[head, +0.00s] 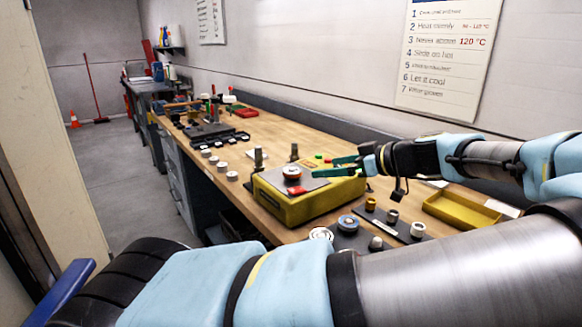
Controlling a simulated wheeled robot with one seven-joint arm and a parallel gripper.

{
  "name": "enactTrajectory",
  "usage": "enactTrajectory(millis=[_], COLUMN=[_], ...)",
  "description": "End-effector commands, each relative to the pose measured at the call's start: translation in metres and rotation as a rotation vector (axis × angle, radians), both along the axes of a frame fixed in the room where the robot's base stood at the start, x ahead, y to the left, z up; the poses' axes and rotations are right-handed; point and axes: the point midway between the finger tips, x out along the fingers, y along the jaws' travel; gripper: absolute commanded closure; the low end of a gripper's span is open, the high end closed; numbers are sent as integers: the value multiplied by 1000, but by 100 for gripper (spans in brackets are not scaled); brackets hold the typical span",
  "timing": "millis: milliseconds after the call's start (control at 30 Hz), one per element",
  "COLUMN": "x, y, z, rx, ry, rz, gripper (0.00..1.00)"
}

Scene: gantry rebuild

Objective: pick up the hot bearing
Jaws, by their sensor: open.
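My gripper (323,166), with green fingers, reaches in from the right above the heater's right part. Its fingers are open and apart, pointing left toward the bearing, with a small gap between fingertips and bearing. Nothing shows between the fingers.
In front and right are a dark mat (352,240) with rings, several brass and steel parts, and a yellow tray (460,209). Several white rings line the bench's left edge.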

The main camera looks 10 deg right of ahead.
Motion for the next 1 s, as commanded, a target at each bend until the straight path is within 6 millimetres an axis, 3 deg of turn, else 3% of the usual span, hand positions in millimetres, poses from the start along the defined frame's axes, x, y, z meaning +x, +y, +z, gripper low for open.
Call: enactTrajectory(millis=[200, 467, 733, 1000], x=[22, 35, 59, 67], y=[24, 38, 64, 71], z=[-10, -19, -28, -37], rx=[3, 2, 3, 0], ry=[1, 2, 3, 2], rz=[6, 2, 6, 1], gripper=[2, 2, 2, 2])
